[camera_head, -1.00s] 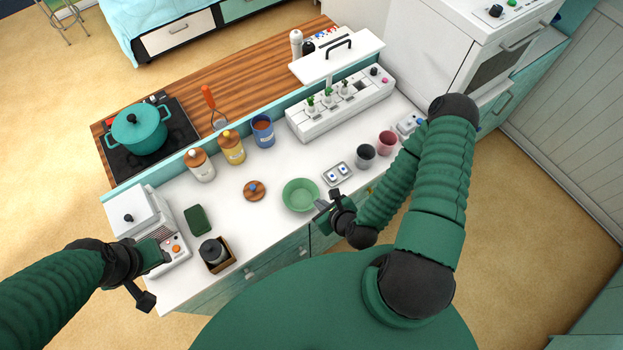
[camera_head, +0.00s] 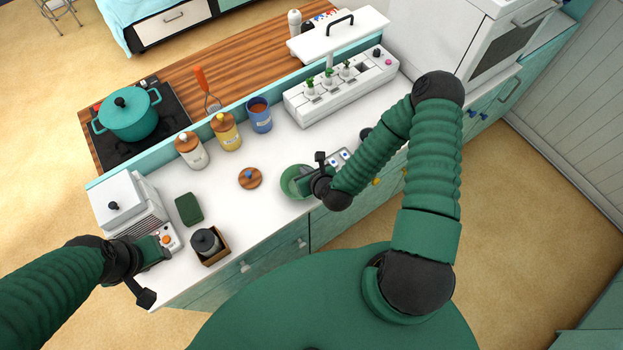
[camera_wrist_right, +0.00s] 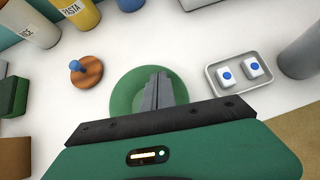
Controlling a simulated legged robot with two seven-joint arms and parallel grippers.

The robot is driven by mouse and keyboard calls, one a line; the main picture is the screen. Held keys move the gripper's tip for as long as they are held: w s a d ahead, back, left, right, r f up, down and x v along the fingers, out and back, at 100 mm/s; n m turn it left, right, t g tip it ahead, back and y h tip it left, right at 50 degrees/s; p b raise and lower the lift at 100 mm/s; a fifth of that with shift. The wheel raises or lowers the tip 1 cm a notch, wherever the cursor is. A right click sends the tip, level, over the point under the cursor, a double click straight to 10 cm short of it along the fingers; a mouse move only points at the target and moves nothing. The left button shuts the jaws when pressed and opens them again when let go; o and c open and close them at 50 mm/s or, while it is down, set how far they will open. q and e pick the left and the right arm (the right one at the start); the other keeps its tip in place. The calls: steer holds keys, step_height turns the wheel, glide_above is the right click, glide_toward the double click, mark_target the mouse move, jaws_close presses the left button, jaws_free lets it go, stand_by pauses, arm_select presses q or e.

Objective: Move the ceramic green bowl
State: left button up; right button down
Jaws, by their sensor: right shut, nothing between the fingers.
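The green bowl (camera_head: 287,182) stands upright on the white counter near its front edge. My right gripper (camera_head: 301,179) reaches over the bowl's right side and hides part of it. In the right wrist view the bowl (camera_wrist_right: 121,98) shows behind the closed fingers (camera_wrist_right: 160,90), which are together with nothing between them. Whether the fingertips touch the bowl cannot be told. My left gripper (camera_head: 158,247) is at the left end of the counter by the white appliance, away from the bowl; its finger opening is unclear.
A wooden lid with a blue knob (camera_head: 250,178) lies left of the bowl. A small tray with two shakers (camera_wrist_right: 239,86) is to its right. Jars and a blue mug (camera_head: 259,117) stand behind. A dark green box (camera_head: 188,208) lies further left.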

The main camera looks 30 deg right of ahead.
steer(key=shift+w+a, duration=0.1)
steer(key=shift+w, duration=0.2)
steer(key=shift+a, duration=0.1)
steer(key=w+b, duration=0.1)
steer(key=w, duration=0.4)
steer(key=w+b, duration=0.1)
steer(key=w, duration=0.4)
steer(key=w+d+b, duration=0.1)
steer(key=w, duration=0.5)
steer(key=shift+w+f, duration=0.1)
steer(key=shift+w, duration=0.2)
steer(key=shift+s, duration=0.1)
